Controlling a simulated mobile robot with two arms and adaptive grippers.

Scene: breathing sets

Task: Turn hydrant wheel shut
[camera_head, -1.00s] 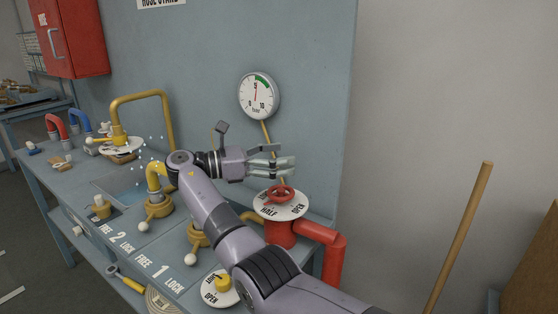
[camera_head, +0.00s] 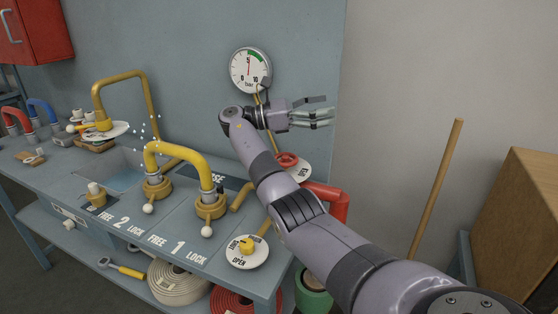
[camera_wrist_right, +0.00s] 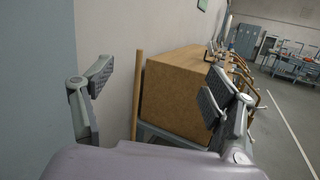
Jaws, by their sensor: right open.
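The red hydrant wheel (camera_head: 287,159) sits on the red hydrant pipe at the bench's back right corner. A round white dial plate (camera_head: 301,172) lies under it, partly hidden by my right arm. My right gripper (camera_head: 328,114) is above and to the right of the wheel, apart from it, pointing right. It is open and empty. In the right wrist view its two fingers stand wide apart (camera_wrist_right: 158,95), with a wall and a brown box beyond, and no wheel between them. My left gripper is not in view.
A pressure gauge (camera_head: 250,70) hangs on the blue panel behind. A wooden pole (camera_head: 437,188) leans at the right, near a brown box (camera_head: 518,225).

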